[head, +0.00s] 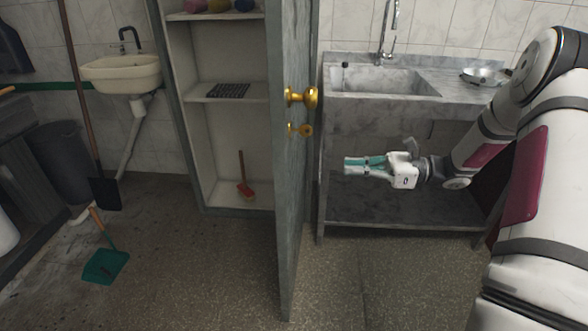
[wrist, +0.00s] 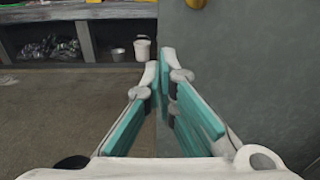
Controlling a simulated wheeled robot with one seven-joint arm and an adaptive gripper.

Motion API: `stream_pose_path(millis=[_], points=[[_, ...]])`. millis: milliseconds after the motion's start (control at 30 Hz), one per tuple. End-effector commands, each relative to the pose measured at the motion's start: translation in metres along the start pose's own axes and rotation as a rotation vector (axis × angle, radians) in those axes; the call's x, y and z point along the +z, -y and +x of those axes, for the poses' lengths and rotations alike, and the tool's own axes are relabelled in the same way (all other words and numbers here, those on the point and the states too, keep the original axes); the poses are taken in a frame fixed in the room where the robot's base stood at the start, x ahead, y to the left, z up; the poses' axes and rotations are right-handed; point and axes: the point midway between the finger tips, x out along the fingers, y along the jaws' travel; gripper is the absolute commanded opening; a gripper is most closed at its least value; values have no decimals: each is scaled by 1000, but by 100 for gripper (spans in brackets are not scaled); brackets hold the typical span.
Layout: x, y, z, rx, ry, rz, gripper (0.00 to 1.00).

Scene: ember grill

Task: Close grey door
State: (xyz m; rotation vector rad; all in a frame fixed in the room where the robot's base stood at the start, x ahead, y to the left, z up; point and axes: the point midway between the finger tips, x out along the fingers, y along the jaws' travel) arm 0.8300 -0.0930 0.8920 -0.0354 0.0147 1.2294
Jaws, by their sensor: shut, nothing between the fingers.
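The grey door (head: 291,215) stands wide open, seen nearly edge-on in the head view, in front of the right side of a cabinet. It has gold knobs (head: 301,97) and a gold lock plate below them. My gripper (head: 346,166) is to the right of the door at a height below the knob, its fingers pointing left toward it. The fingers are shut and empty. In the wrist view the door's flat face (wrist: 245,75) fills the right side, and the fingertips (wrist: 165,58) overlap its edge. I cannot tell whether they touch it.
The open cabinet (head: 230,140) has shelves holding a dark grid and a small red brush (head: 245,188). A stone sink (head: 380,82) with an under-shelf stands behind my gripper. A green dustpan (head: 106,265) lies at the left. The floor before the cabinet is clear.

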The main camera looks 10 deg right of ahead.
Motion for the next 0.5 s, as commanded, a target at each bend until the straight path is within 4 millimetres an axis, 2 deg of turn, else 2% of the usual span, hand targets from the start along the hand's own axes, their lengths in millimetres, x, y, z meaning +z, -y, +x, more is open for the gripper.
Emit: stream_pose_path(millis=[100,233,500], points=[[-9,7,-4,-25,29,19,0],[-8,8,4,-27,34,21,0],[-7,8,51,-24,32,21,0]])
